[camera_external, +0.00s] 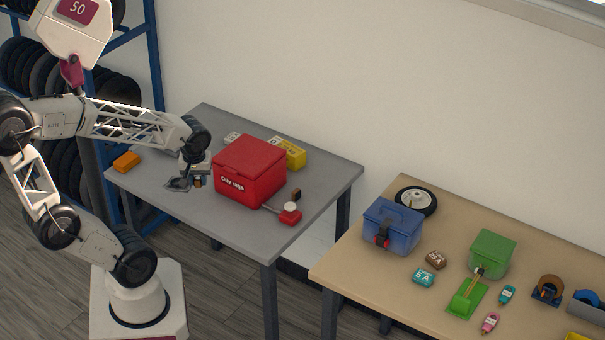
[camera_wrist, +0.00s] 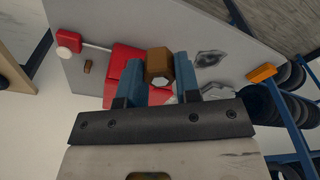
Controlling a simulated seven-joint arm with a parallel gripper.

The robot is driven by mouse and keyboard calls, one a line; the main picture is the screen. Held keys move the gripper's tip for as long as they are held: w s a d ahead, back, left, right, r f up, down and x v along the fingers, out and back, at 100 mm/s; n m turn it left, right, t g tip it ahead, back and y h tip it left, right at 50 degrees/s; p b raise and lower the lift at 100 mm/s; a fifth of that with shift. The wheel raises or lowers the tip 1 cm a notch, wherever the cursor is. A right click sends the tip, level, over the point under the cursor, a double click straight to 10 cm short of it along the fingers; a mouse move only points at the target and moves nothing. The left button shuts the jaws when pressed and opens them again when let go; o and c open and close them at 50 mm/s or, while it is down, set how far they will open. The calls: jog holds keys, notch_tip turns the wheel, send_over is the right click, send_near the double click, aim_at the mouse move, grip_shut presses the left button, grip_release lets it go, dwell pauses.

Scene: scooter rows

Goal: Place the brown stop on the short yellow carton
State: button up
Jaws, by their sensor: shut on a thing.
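My gripper (camera_external: 197,183) is low over the grey table, left of the red box. In the wrist view my gripper (camera_wrist: 158,72) has its two blue fingers shut on a brown six-sided piece with a pale end face, the brown stop (camera_wrist: 157,62). In the external view the stop is small and mostly hidden by the fingers. A yellow carton (camera_external: 294,156) lies on the grey table behind the red box, which hides part of it. I cannot make out the yellow carton in the wrist view. I cannot tell whether the stop touches the table.
The red box (camera_external: 249,172) stands between my gripper and the yellow carton. A small brown block (camera_external: 297,194) and a red tool with a white knob (camera_external: 290,214) lie to its right. An orange block (camera_external: 127,162) is at the left edge. The front of the grey table (camera_external: 235,225) is clear.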

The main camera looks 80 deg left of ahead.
jog(key=w+a+r, duration=0.4)
jog(key=w+a, duration=0.6)
jog(key=w, duration=0.1)
send_over(286, 146)
notch_tip(286, 146, down, 4)
jog(key=f, duration=0.1)
jog(key=shift+m, duration=0.3)
jog(key=shift+s+f, duration=0.1)
jog(key=shift+f, duration=2.1)
jog(key=shift+f, duration=0.1)
jog(key=shift+f, duration=2.4)
jog(key=shift+f, duration=2.5)
